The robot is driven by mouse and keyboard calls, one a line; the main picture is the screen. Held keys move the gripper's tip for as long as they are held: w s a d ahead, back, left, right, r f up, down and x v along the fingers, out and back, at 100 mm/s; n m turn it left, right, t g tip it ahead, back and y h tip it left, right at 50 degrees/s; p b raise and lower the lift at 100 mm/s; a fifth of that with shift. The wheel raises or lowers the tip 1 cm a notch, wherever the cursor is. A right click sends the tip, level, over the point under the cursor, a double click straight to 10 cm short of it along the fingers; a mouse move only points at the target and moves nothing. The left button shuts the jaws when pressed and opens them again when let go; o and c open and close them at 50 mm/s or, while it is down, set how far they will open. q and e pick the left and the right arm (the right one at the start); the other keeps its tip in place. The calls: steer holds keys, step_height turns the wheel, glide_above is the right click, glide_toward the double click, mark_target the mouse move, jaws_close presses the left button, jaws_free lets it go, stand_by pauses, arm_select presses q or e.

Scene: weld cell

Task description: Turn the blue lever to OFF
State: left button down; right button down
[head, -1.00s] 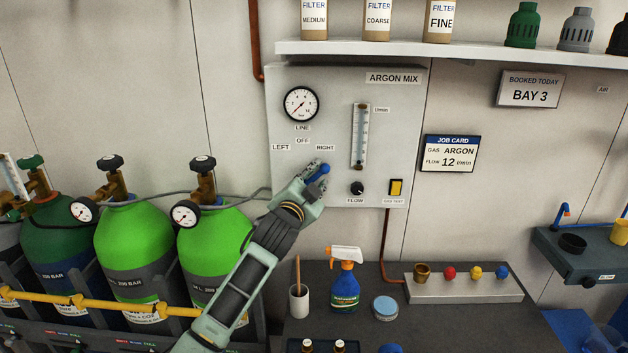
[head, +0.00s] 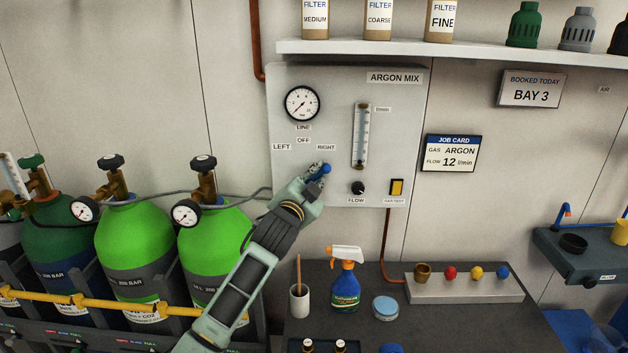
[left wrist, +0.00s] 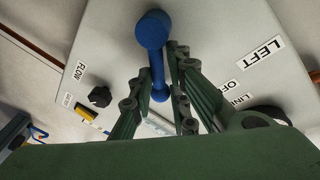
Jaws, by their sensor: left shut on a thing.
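The blue lever (head: 326,169) is on the grey ARGON MIX panel (head: 395,120), below the LEFT, OFF and RIGHT labels. Its knob lies just below the RIGHT label (head: 326,147), to the right of the OFF label (head: 303,140). My left gripper (head: 317,171) is shut on the lever and hides its pivot in the head view. My right gripper is not in view.
The gauge (head: 302,103) sits above the labels; the flow tube (head: 360,137) and black FLOW knob (head: 357,188) are right of the lever. Green cylinders (head: 135,235) stand at the left. A spray bottle (head: 346,285) and cup (head: 299,301) stand on the bench below.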

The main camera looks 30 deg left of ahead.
arm_select(q)
steer(key=shift+s+f+n+b, duration=0.1)
steer(key=shift+n+b, duration=0.2)
steer(key=shift+n, duration=0.3)
steer(key=shift+s+a+r+n+t+y+b, duration=0.3)
steer(key=shift+a+n+b, duration=0.2)
steer(key=shift+n, duration=0.85)
steer(key=shift+s+a+r+n+t+y+b, duration=0.1)
steer(key=shift+s+a+n+t+y+b, duration=0.25)
steer(key=shift+n, duration=0.95)
steer(key=shift+s+a+r+n+t+y+b, duration=0.15)
steer(key=shift+a+n+y+b, duration=0.35)
steer(key=shift+n, duration=0.85)
steer(key=c, duration=1.8)
jaws_free()
steer(key=shift+a, duration=0.15)
steer(key=shift+o, duration=0.2)
